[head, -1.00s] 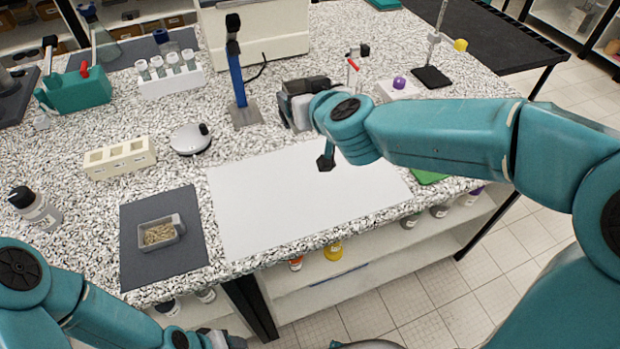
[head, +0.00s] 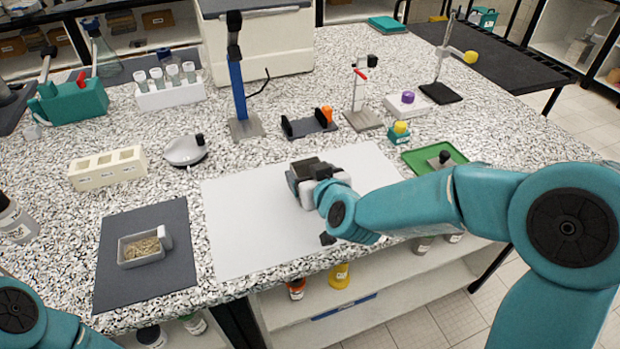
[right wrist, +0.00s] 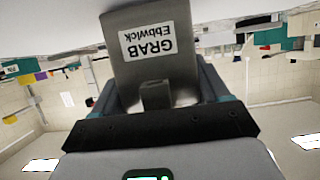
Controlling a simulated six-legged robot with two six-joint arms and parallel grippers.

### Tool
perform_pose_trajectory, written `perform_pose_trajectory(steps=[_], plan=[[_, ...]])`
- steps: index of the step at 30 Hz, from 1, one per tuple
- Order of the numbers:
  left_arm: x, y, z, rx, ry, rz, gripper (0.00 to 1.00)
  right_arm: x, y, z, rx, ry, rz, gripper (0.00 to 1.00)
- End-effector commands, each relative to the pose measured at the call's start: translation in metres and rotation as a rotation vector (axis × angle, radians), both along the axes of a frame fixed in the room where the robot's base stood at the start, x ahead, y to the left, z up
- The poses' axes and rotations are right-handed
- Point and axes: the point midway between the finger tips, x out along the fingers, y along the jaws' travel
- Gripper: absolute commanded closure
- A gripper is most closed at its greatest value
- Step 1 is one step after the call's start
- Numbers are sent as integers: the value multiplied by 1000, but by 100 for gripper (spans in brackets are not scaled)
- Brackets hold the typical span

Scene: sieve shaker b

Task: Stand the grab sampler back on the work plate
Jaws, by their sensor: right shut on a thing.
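The grab sampler (head: 306,170) is a dark grey block held in my right gripper (head: 316,183). It is over the right-middle of the white work plate (head: 245,225), close to the surface; I cannot tell from the head view whether it touches. In the right wrist view the sampler (right wrist: 150,72) fills the space between the fingers, its "GRAB Ebbwick" label upside down, with a white surface along the top edge. My right gripper (right wrist: 158,125) is shut on it. My left gripper is out of view; only part of that arm shows at the lower left.
A dark mat (head: 115,285) with a grey tray (head: 139,254) lies left of the plate. Behind are a cream block (head: 108,167), a blue stand (head: 238,90), a dark cradle (head: 309,124) and a clamp stand (head: 362,115). A green tray (head: 425,158) is right. The plate's left half is clear.

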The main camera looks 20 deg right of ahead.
Motion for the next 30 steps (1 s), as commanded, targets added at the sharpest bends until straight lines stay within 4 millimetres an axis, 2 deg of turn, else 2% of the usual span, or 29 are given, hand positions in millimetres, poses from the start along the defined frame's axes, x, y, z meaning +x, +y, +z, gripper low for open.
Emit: perform_pose_trajectory(steps=[11,12,14,15,23,26,30], plan=[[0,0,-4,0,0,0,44,1,0,-4,0,-5,-1,74],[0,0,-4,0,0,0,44,0,0,-5,0,-2,0,22],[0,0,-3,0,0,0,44,0,0,-4,0,-2,0,2],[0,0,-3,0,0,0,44,0,0,-4,0,-1,-1,0],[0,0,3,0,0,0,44,0,0,2,0,-2,-1,0],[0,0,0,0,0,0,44,-13,-1,6,0,-4,0,0],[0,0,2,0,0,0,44,-43,-2,20,0,-6,1,0]])
